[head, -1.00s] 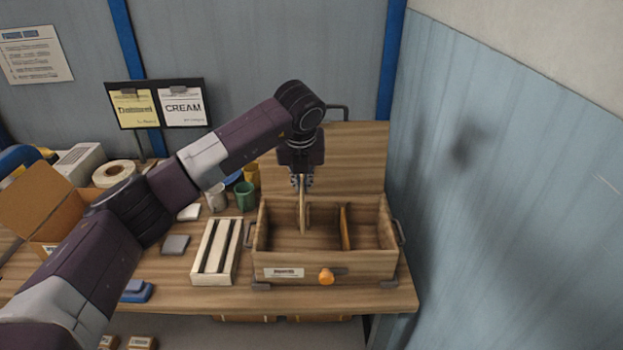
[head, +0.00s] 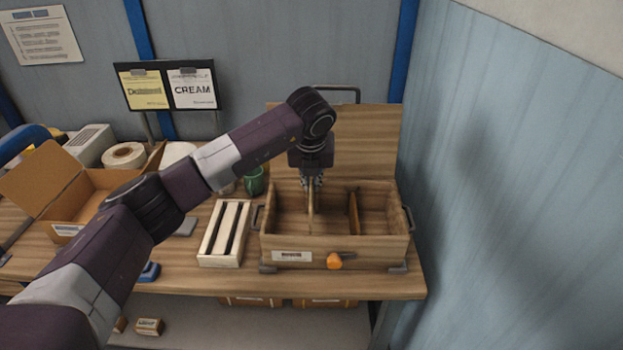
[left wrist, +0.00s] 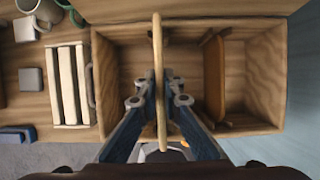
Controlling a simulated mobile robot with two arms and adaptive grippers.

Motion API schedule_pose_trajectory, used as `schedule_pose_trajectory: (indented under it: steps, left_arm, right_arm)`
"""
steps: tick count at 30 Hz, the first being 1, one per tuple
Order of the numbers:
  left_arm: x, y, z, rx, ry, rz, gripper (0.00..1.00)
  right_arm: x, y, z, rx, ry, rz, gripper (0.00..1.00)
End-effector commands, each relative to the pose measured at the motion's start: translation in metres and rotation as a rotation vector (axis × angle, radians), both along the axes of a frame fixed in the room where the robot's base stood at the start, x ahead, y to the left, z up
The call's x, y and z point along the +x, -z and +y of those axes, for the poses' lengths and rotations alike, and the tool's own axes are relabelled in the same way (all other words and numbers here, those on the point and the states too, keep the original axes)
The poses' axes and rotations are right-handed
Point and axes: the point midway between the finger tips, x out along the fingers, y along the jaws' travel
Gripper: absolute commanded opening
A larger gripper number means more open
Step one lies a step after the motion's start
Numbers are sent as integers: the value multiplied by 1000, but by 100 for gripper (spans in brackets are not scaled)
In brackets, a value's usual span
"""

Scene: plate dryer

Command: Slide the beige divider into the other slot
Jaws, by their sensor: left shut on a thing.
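The beige divider (head: 311,205) is a thin upright panel in the left part of the wooden box (head: 380,250), running front to back. My left gripper (head: 311,182) is shut on its upper part from above. In the left wrist view the divider (left wrist: 158,60) shows edge-on between my two fingers (left wrist: 160,98), with bare box floor (left wrist: 127,75) at its left. A darker brown divider (head: 353,213) stands apart in the box's right part. I cannot tell whether the beige divider's lower edge sits in a slot. My right gripper is not in view.
A slatted white tray (head: 225,235) stands just left of the box. A green cup (head: 254,182) is behind it. An open cardboard box (head: 75,195) and a tape roll (head: 124,155) are farther left. A blue wall (head: 480,200) rises close on the right.

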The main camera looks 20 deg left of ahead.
Motion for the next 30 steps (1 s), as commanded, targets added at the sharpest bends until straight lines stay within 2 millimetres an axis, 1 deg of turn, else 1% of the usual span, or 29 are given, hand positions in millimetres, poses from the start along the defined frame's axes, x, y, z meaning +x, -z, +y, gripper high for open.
schedule_pose_trajectory:
  steps: [3,30]
  left_arm:
    - [0,9,0,-1,0,-1,0]
    - [0,64,0,0,0,0,0]
  right_arm:
    - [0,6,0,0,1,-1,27]
    - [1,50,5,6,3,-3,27]
